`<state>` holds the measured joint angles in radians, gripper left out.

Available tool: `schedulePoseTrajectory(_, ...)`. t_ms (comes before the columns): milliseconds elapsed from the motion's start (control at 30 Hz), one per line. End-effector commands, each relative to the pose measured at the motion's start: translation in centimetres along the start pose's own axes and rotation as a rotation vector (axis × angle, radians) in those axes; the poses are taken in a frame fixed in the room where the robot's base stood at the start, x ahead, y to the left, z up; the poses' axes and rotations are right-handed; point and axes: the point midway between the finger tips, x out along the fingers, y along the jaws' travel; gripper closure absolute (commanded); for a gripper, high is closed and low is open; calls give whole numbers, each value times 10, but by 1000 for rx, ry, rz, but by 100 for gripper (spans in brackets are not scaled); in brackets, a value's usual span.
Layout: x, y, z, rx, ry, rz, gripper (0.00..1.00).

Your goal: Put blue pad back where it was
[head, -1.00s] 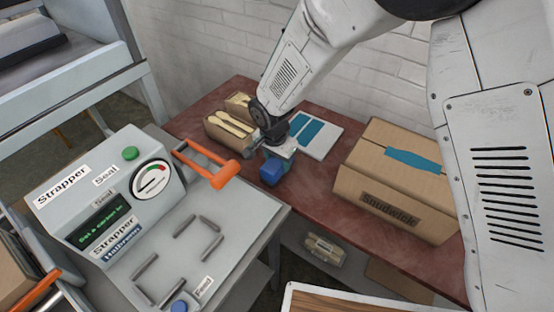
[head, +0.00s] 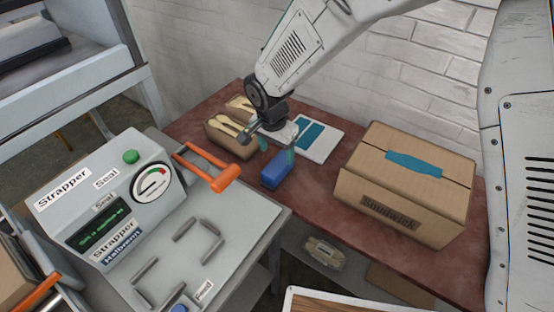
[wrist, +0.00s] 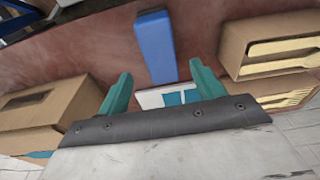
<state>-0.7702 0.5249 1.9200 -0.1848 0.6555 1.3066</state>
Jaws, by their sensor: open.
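The blue pad (head: 277,172) is a small blue block on the red-brown table (head: 330,205), near its front edge in the head view. In the wrist view, the blue pad (wrist: 155,47) lies beyond my fingertips, roughly in line with the gap between them. My gripper (head: 277,150) is open, with its teal fingers spread just behind and above the pad in the head view.
Cardboard boxes of wooden spoons (head: 232,135) stand to the left of my gripper. A closed cardboard box (head: 405,185) stands to the right. The grey strapper machine (head: 125,200) with an orange handle (head: 226,178) is at the front left. A brick wall is behind the table.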

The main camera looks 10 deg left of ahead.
Motion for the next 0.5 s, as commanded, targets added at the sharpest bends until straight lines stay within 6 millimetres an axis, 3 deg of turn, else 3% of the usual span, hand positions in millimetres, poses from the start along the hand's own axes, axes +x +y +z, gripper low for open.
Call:
schedulePoseTrajectory(200,-38,0,0,2,0,-2,33)
schedulePoseTrajectory(500,-52,0,0,1,-1,1,33)
